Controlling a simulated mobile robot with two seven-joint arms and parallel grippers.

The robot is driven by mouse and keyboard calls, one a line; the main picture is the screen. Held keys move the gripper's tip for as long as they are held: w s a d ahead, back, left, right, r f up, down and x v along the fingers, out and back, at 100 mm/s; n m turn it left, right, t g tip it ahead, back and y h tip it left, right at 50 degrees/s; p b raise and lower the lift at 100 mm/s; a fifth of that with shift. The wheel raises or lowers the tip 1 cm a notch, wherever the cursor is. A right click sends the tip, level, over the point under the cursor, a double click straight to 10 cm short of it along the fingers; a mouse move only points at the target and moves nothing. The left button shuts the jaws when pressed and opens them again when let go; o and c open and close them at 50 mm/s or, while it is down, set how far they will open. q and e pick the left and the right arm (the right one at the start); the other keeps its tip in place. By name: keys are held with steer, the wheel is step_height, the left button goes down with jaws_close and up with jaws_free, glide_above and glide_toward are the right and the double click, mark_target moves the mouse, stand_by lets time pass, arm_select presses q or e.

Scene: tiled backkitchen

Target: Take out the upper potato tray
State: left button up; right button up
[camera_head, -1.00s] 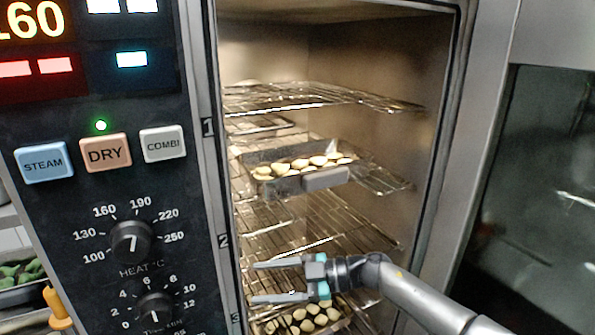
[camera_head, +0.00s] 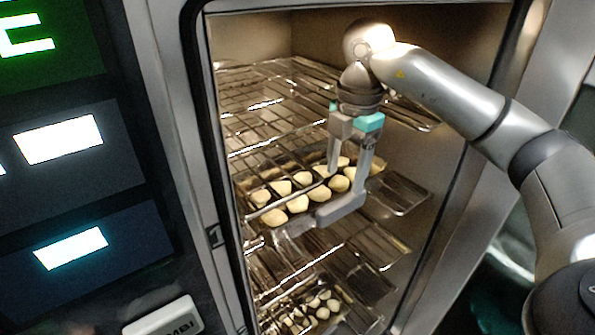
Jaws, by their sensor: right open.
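The upper potato tray (camera_head: 280,234) sits on a wire rack inside the oven, with several pale potatoes in it. My right gripper (camera_head: 328,190) reaches in from the right and points down at the tray's front right part. It is open, one finger over the potatoes and the other at the tray's front edge by a grey, handle-like piece. I cannot tell whether the fingers touch the tray. A lower tray of potatoes (camera_head: 312,312) shows on a rack beneath. My left gripper is not in view.
The oven's control panel (camera_head: 75,150) stands at the left of the opening. A wire rack (camera_head: 270,85) lies above the upper tray, close to my gripper. The oven's right frame edge (camera_head: 455,180) is near my arm.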

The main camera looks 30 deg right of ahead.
mark_target(340, 199)
steer(key=shift+s+f, duration=0.2)
steer(key=shift+f, duration=1.05)
steer(key=f, duration=0.1)
steer(key=f+p, duration=0.1)
steer(key=f, duration=0.2)
steer(key=shift+w+f, duration=0.2)
steer(key=shift+w, duration=0.1)
steer(key=shift+f, duration=0.25)
steer(key=c, duration=0.4)
jaws_close()
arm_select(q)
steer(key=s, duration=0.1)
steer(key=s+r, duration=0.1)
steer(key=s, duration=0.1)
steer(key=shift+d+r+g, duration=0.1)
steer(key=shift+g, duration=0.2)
arm_select(e)
steer(key=shift+w, duration=0.1)
steer(key=shift+w+r, duration=0.1)
steer(key=shift+r, duration=0.05)
